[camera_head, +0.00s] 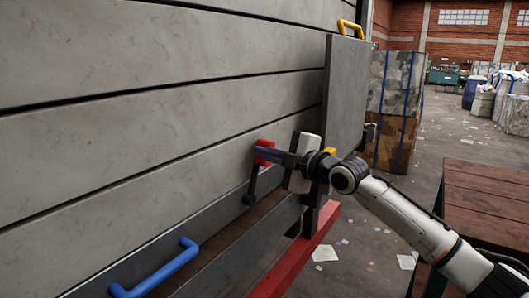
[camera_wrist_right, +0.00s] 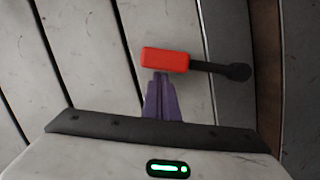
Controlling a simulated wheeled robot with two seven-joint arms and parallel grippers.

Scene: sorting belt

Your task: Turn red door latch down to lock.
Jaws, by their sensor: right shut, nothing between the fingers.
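The red door latch (camera_head: 264,145) is on the grey plank wall, left of my right gripper. My left gripper is not in view.
A blue handle (camera_head: 160,272) sits low on the wall at front left. A grey upright panel (camera_head: 343,90) with a yellow handle (camera_head: 350,27) stands behind my right gripper. A red rail (camera_head: 300,258) runs below. A wooden table (camera_head: 490,190) is at right; baled stacks stand behind.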

